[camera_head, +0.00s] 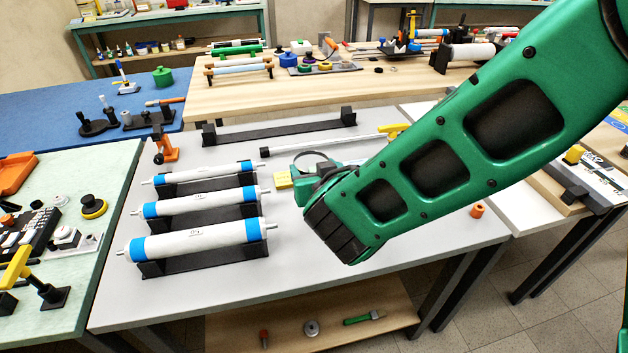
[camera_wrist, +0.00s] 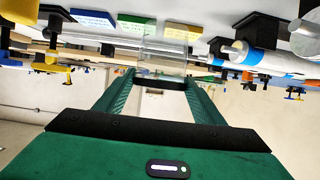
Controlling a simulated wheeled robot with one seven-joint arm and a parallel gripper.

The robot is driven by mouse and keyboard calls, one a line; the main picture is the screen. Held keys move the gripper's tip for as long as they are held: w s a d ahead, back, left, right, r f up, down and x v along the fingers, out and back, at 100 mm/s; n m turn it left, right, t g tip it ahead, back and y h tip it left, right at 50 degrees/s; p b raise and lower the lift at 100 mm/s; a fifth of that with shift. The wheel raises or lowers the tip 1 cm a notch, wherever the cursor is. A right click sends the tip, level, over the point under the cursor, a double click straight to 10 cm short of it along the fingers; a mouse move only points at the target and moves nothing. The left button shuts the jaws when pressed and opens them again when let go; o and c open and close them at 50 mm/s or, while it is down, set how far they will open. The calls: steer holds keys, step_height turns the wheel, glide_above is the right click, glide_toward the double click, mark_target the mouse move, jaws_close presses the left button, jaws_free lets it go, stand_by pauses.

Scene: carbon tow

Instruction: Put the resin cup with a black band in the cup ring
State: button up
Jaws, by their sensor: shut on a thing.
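The clear resin cup with a black band (camera_wrist: 162,82) is between the two green fingertips of my gripper (camera_wrist: 160,88) in the wrist view, where the picture is upside down. The fingers are shut on it, one on each side, and it is raised off the table. In the head view my green arm covers most of my gripper. A dark hoop (camera_head: 314,157) shows just past the end of the arm; I cannot tell whether it is the cup's band or the cup ring. I cannot make out the cup ring for certain in either view.
Several white rolls with blue ends (camera_head: 196,240) lie on black cradles at the table's left. A yellow label block (camera_head: 283,180) is left of the hoop. A white rod (camera_head: 320,143) lies behind, and an orange piece (camera_head: 477,211) is at the right. The table front is clear.

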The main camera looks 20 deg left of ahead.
steer(key=shift+w+d+f, duration=0.25)
steer(key=shift+w+f, duration=0.05)
steer(key=shift+w, duration=0.05)
steer(key=shift+f, duration=1.9)
steer(key=shift+f, duration=0.15)
steer(key=o, duration=1.1)
